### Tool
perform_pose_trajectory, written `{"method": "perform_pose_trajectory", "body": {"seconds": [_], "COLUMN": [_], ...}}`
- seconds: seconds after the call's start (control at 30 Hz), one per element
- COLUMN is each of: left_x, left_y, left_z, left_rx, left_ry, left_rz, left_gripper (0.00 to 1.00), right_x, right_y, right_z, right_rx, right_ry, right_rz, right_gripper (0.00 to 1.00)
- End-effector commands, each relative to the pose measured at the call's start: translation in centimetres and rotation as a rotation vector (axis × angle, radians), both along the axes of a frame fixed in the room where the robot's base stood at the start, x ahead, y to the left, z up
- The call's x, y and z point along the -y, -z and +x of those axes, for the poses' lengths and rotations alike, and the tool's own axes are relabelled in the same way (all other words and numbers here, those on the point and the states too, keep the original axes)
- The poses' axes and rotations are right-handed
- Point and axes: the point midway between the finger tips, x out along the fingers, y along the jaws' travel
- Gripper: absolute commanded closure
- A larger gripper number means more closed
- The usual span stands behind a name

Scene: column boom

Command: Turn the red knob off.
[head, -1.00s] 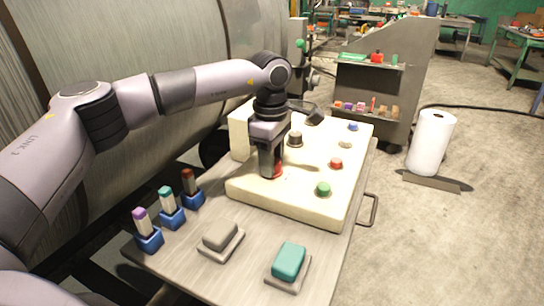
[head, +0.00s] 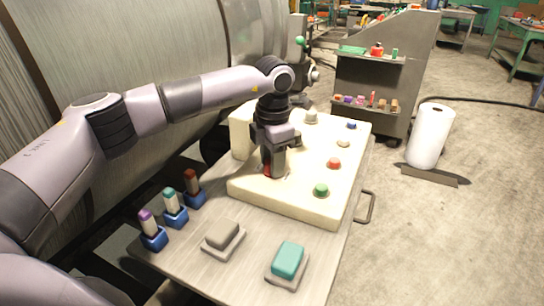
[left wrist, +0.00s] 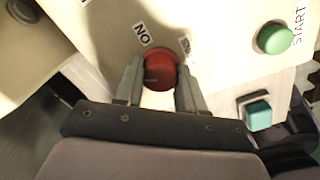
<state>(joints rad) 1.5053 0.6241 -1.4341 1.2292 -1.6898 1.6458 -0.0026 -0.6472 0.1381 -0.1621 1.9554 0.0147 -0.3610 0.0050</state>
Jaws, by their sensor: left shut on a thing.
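The red knob (left wrist: 160,69) sits on the cream panel (left wrist: 218,28). In the left wrist view it is between the two fingers of my left gripper (left wrist: 160,84), which is shut on it. A label reading "NO" upside down or turned stands beside the knob, and a second label is partly hidden by a finger. In the head view my left gripper (head: 273,170) points down at the panel's near left part, and only a sliver of the red knob (head: 267,170) shows. My right gripper is not in view.
On the panel are a green button (head: 321,190), a red button (head: 334,163) and a grey knob (head: 311,117). In front are a teal button (head: 288,260), a grey button (head: 222,234) and several coloured levers (head: 172,205). A paper roll (head: 429,137) stands at right.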

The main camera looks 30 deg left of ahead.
Motion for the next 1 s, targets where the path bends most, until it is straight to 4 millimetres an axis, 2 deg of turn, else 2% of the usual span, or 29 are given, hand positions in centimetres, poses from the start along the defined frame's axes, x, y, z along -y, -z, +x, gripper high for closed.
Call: {"method": "perform_pose_trajectory", "body": {"seconds": [0.2,0.5,1.0], "left_x": [0.05,0.04,0.02], "left_y": [-0.28,-0.21,-0.23], "left_z": [0.07,0.11,0.16], "left_rx": [0.003,0.004,0.006], "left_ry": [-0.188,-0.377,-0.471], "left_rz": [0.000,0.001,0.000], "left_gripper": [0.91,0.91,0.91], "right_x": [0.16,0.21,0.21], "right_y": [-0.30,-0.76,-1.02], "right_z": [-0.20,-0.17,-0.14], "right_rx": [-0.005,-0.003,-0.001], "right_ry": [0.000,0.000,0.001], "right_rz": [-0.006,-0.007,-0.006], "right_gripper": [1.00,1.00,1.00]}}
